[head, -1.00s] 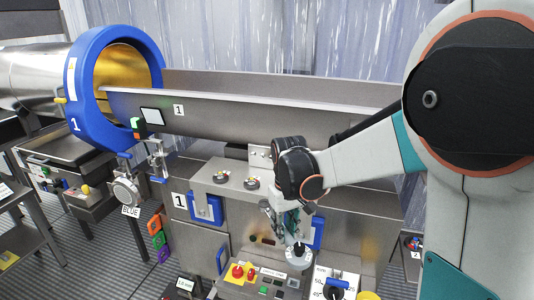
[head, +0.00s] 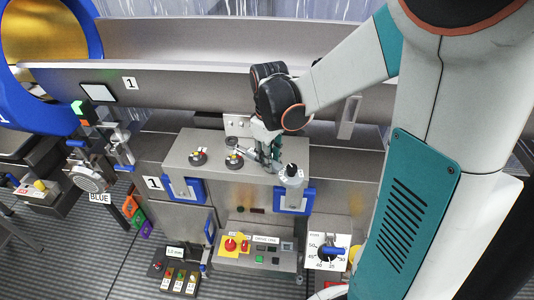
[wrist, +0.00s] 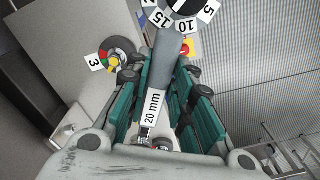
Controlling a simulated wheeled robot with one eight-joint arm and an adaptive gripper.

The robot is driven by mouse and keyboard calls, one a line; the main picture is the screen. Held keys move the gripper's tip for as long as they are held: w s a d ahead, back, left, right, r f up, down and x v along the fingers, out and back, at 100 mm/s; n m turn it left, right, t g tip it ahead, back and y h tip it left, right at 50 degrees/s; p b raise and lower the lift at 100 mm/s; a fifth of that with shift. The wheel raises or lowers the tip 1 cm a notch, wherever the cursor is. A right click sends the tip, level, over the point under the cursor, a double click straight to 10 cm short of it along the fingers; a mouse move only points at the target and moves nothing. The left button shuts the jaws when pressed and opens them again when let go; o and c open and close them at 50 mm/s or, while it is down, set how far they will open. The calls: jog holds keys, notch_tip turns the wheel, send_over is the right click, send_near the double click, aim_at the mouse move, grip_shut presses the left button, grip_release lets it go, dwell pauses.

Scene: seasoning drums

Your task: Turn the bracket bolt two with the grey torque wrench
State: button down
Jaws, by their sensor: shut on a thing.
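My gripper (head: 268,148) is shut on the grey torque wrench (wrist: 166,72) in front of the grey bracket block (head: 205,140). The wrist view shows my teal fingers (wrist: 172,100) on either side of its grey shaft, which carries a "20 mm" label. In the head view a pale round end with a black knob (head: 291,174) shows beside my gripper. Two bracket bolts (head: 197,157) (head: 234,160) show on the block; their numbers are unreadable there.
Below stand a control panel with red buttons (head: 231,244) and a dial plate (head: 327,252). The long steel trough (head: 200,85) runs behind. Ribbed floor (head: 90,260) is free at left.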

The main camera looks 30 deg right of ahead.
jog(key=shift+f+b, duration=2.1)
jog(key=shift+f, duration=1.15)
jog(key=s+a+m, duration=0.1)
jog(key=a+m, duration=0.6)
jog(key=a, duration=0.2)
jog(key=shift+a+m, duration=0.4)
jog(key=shift+r, duration=0.1)
jog(key=shift+r, duration=0.15)
jog(key=shift+r+p, duration=2.15)
jog(key=shift+r, duration=0.7)
